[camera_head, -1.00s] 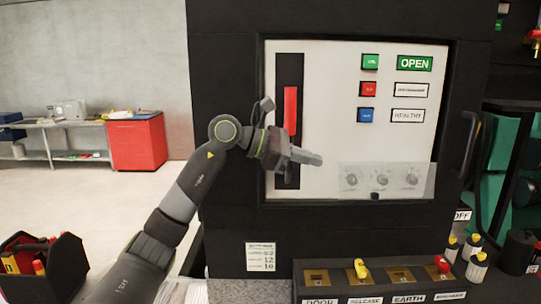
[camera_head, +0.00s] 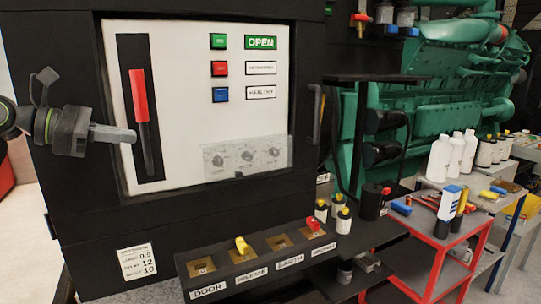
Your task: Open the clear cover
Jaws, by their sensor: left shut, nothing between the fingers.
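The clear cover (camera_head: 275,148) is a see-through flap low on the white panel (camera_head: 190,110). It lies over several round knobs and looks shut, with a small dark tab (camera_head: 239,175) at its lower edge. My left gripper (camera_head: 132,136) is shut and empty, in front of the panel's left part beside the red-handled lever (camera_head: 139,95). It is well to the left of the cover and apart from it. My right gripper is not in view.
A ledge (camera_head: 222,284) below the panel carries yellow and red keys and labels. A dark door handle (camera_head: 317,112) is right of the panel. A red cart (camera_head: 440,258) with bottles and a green engine (camera_head: 440,100) stand at the right.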

